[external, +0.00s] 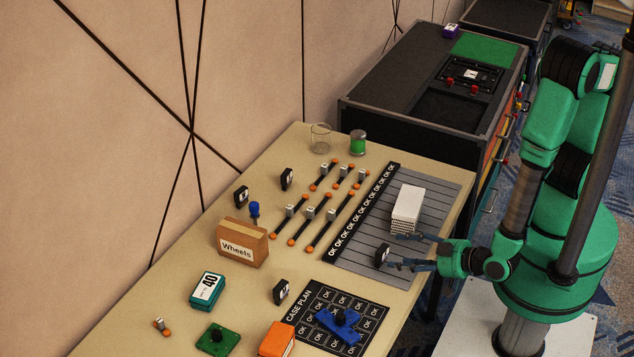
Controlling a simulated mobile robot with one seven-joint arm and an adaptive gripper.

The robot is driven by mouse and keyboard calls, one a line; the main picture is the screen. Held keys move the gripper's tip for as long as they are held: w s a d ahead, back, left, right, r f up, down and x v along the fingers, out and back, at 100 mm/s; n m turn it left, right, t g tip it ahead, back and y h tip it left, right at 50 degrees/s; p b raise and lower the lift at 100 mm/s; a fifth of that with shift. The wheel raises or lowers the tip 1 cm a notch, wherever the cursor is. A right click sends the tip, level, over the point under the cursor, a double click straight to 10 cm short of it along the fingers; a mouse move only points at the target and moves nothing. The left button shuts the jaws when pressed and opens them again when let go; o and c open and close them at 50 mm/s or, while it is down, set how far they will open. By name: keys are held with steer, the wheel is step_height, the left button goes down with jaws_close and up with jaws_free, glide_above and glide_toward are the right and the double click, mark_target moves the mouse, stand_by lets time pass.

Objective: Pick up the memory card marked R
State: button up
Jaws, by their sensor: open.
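Several small black upright blocks with pale marks look like the memory cards; their letters are too small to read, so I cannot tell which is R. One black card (382,253) stands on the grey slatted panel (350,256). The others are a card at the back left (241,195), a card near the middle back (287,179) and a card beside the case plan mat (281,291). My gripper (393,249) is open, low over the slatted panel, its fingers pointing left. Its fingertips are at the card on the panel; I cannot tell whether they touch it.
A white stack (406,208) stands on the panel just behind my gripper. A cardboard box marked Wheels (242,243), orange-ended rods (308,223) and a blue part (338,325) on the case plan mat (372,309) lie around. A dark cabinet (400,139) adjoins the table's far end.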

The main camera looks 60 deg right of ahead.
mark_target(386, 252)
steer(key=shift+w, duration=0.1)
steer(key=shift+b+x, duration=0.85)
steer(key=shift+x, duration=1.6)
steer(key=shift+c, duration=0.6)
steer(key=c, duration=0.9)
steer(key=shift+c, duration=0.6)
step_height(386, 252, up, 10)
steer(key=p, duration=0.4)
